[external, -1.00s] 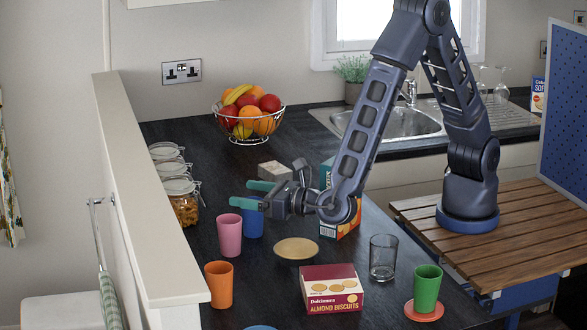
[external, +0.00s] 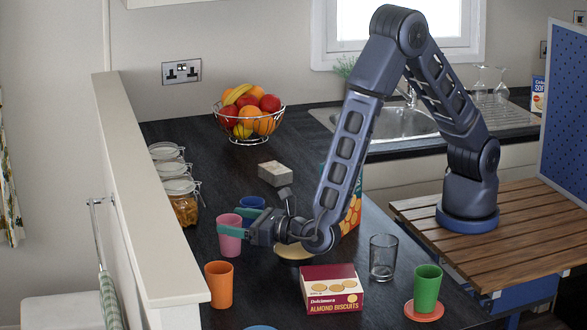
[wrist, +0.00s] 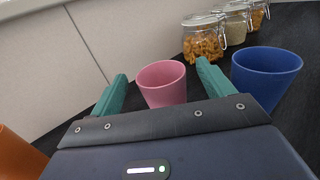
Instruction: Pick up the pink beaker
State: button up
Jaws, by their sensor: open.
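The pink beaker (external: 230,244) stands upright on the dark counter near the low white partition. My gripper (external: 232,224) is low over the counter at the beaker, pointing left in the external view. In the wrist view the pink beaker (wrist: 163,84) stands between the two teal fingers of my gripper (wrist: 160,85), which are apart with gaps at both sides. Part of the beaker's lower body is hidden behind the gripper there. I cannot tell how far the fingertips reach past it.
A blue beaker (wrist: 265,76) stands close to the right finger; an orange beaker (external: 219,285) stands nearer the front. Glass jars (external: 181,195) line the partition. A biscuit box (external: 331,289), a clear glass (external: 383,257) and a green beaker (external: 427,288) are to the right.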

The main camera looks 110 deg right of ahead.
aim_at(219, 218)
jog(key=x, duration=0.4)
jog(key=c, duration=1)
jog(key=shift+r, duration=0.1)
jog(key=shift+c, duration=0.2)
